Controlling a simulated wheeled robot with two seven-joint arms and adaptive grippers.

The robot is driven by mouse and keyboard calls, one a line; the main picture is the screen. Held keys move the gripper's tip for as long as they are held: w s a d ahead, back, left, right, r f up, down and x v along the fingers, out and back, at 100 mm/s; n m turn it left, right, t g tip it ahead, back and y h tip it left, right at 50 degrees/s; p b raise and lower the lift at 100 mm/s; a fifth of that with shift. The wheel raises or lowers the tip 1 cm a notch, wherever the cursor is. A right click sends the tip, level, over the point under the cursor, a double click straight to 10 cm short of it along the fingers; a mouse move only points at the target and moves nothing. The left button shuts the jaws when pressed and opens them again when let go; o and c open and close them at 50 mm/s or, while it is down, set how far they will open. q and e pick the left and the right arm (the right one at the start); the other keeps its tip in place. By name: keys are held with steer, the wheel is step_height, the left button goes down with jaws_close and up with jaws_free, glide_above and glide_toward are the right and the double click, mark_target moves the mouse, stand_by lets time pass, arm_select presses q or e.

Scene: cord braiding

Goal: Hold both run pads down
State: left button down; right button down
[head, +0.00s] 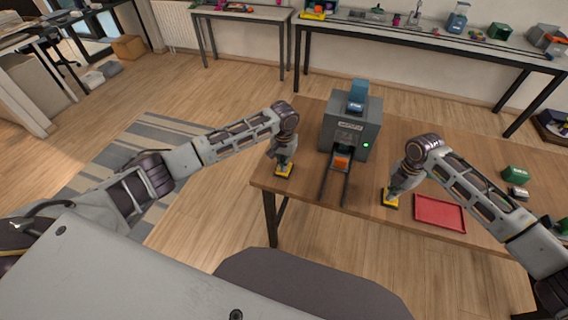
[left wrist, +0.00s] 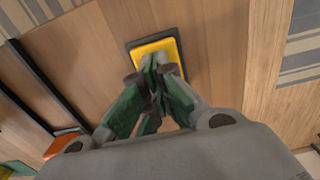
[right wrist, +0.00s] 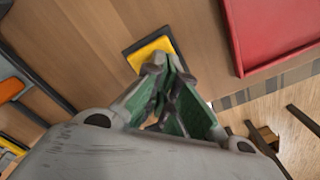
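Two yellow run pads with dark bases lie on the wooden table, one on each side of a grey machine (head: 350,125) with a green light. My left gripper (head: 283,164) is over the left run pad (head: 284,171). In the left wrist view its shut fingertips (left wrist: 158,62) overlap the yellow pad (left wrist: 168,48). My right gripper (head: 392,190) is over the right run pad (head: 390,201). In the right wrist view its shut fingertips (right wrist: 161,64) overlap the yellow pad (right wrist: 147,52). Both grippers look empty. Whether the tips press the pads is hard to tell.
Two dark rails (head: 346,185) run from the machine towards the table's front edge, with an orange block (head: 342,162) between them. A red tray (head: 440,214) lies right of the right pad. Green items (head: 516,174) stand at the far right.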

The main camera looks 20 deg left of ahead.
steer(key=shift+r, duration=3.45)
